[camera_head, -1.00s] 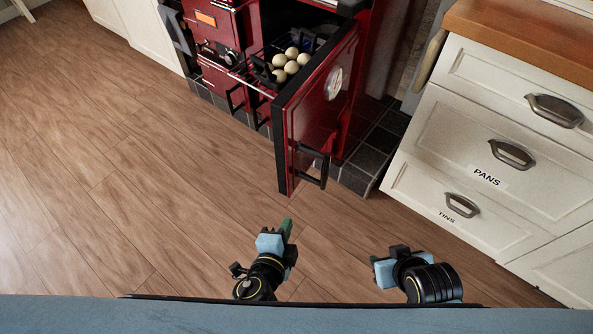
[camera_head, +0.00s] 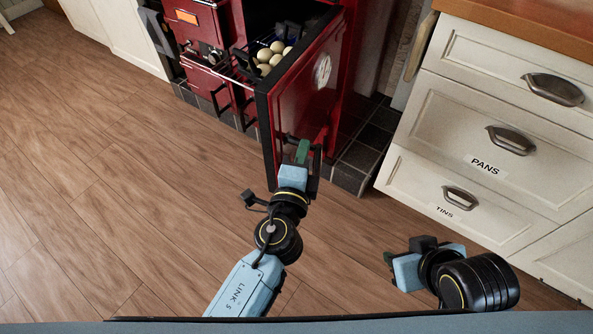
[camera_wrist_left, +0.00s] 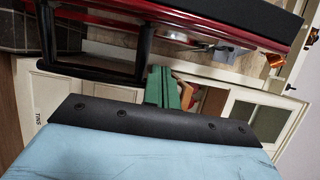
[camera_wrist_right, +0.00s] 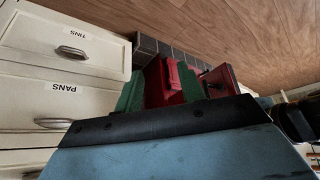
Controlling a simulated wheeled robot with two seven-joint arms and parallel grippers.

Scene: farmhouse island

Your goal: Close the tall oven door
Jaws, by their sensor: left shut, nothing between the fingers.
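The tall oven door (camera_head: 287,105) is red with black edges and stands wide open, swung out from the red range. Its outer face bears a round white dial and, near the free edge, a black bar handle (camera_head: 317,172). The handle also shows in the left wrist view (camera_wrist_left: 145,52). My left gripper (camera_head: 302,153) is shut and empty, its green fingertips close to the outer face beside the handle; I cannot tell whether they touch. My right gripper (camera_wrist_right: 160,90) is open and empty, low in front of the drawers, with the red range beyond its fingers.
Several pale round items (camera_head: 270,56) sit on a dark rack inside the open oven. White drawers (camera_head: 480,165) labelled PANS and TINS stand to the right. Dark tiles (camera_head: 362,150) edge the range's base. The wooden floor (camera_head: 130,215) is clear to the left.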

